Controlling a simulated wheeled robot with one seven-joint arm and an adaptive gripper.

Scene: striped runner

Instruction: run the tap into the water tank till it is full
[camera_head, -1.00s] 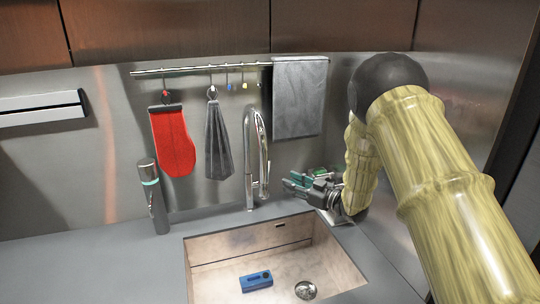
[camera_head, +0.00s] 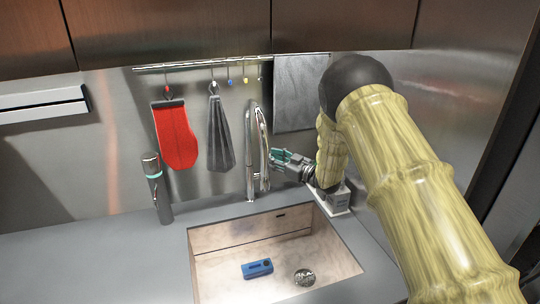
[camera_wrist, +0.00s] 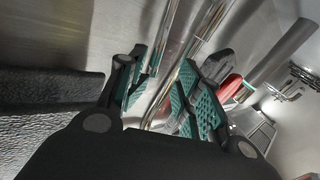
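The chrome gooseneck tap (camera_head: 252,155) stands behind the sink; no water stream shows. In the wrist view its tube (camera_wrist: 212,20) passes between or just beyond my fingers; contact cannot be told. My gripper (camera_head: 275,160) is just right of the tap's spout, its green-padded fingers spread and empty in the wrist view (camera_wrist: 160,95). A small blue block-shaped object (camera_head: 257,268) lies in the sink (camera_head: 215,262). I cannot tell whether it is the water tank; no other thing is clearly a tank.
A dark cylinder with a teal band (camera_head: 157,190) stands left of the sink. A red mitt (camera_head: 175,135), a dark cloth (camera_head: 220,135) and a grey towel (camera_head: 300,95) hang behind. A pale boxy object (camera_head: 338,200) stands right, partly behind my arm. The left counter (camera_head: 80,255) is clear.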

